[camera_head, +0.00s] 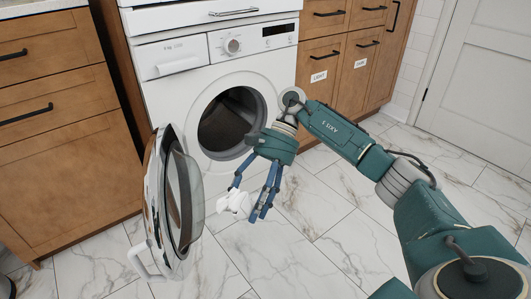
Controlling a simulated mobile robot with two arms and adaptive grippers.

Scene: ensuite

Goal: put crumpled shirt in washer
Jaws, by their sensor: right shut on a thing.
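The washer (178,103) is white and stands between wooden cabinets. Its round door (182,200) is swung open toward the lower left. The dark drum opening (228,125) is clear to see, and I make out nothing inside it. A crumpled white shirt (233,203) hangs between the blue fingers of my right gripper (250,200), which is shut on it. The gripper points down in front of the washer, below the drum opening and to the right of the open door. The shirt is apart from the washer. My left gripper is not in view.
Wooden drawers (60,130) stand on the left. Cabinets with small labels (319,76) stand right of the washer. A white room door (480,85) is at the far right. The marble-tiled floor (300,250) in front is clear.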

